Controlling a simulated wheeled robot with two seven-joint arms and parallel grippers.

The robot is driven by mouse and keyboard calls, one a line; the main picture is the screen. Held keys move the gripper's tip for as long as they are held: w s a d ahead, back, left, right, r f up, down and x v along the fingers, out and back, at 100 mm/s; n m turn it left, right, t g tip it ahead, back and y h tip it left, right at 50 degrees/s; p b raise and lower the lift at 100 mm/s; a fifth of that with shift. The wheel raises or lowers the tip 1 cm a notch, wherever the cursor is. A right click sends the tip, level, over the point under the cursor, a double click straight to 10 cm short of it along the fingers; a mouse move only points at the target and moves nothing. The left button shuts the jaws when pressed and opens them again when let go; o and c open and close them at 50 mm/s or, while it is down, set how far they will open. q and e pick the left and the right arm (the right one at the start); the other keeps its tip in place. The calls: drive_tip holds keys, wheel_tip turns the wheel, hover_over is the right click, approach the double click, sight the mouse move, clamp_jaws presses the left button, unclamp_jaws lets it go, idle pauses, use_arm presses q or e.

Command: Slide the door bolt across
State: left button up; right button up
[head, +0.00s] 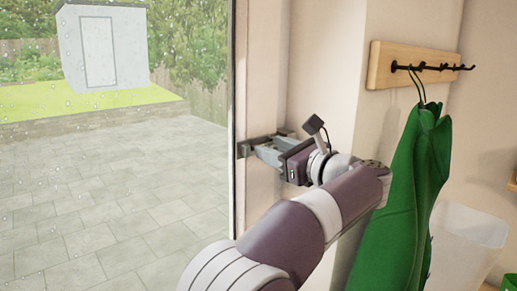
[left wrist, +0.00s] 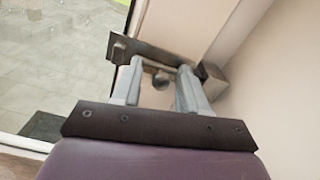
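The door bolt is a dark metal bar (left wrist: 150,52) mounted across the pale door edge and frame. In the head view its dark left end (head: 243,149) shows beside the glass, and the rest is mostly behind my gripper. My left gripper (head: 262,147) is at the bolt, its fingers pointing at it. In the left wrist view the left gripper (left wrist: 161,70) has its two grey fingers apart, with a small round knob (left wrist: 160,81) between them. Gaps show beside the knob, and I cannot tell whether either finger touches it. A grey block (left wrist: 214,81) sits at the bar's right end. My right gripper is not in view.
A glass pane (head: 120,170) shows a paved yard and a shed outside. Right of the bolt are a wall corner, a wooden hook rack (head: 385,68), a hanging green garment (head: 415,165) and a pale translucent bin (head: 465,245).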

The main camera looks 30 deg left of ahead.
use_arm(q)
drive_tip(key=b+v, duration=0.4)
drive_tip(key=v, duration=0.8)
drive_tip(key=shift+s+d, duration=0.2)
drive_tip(key=shift+d, duration=0.05)
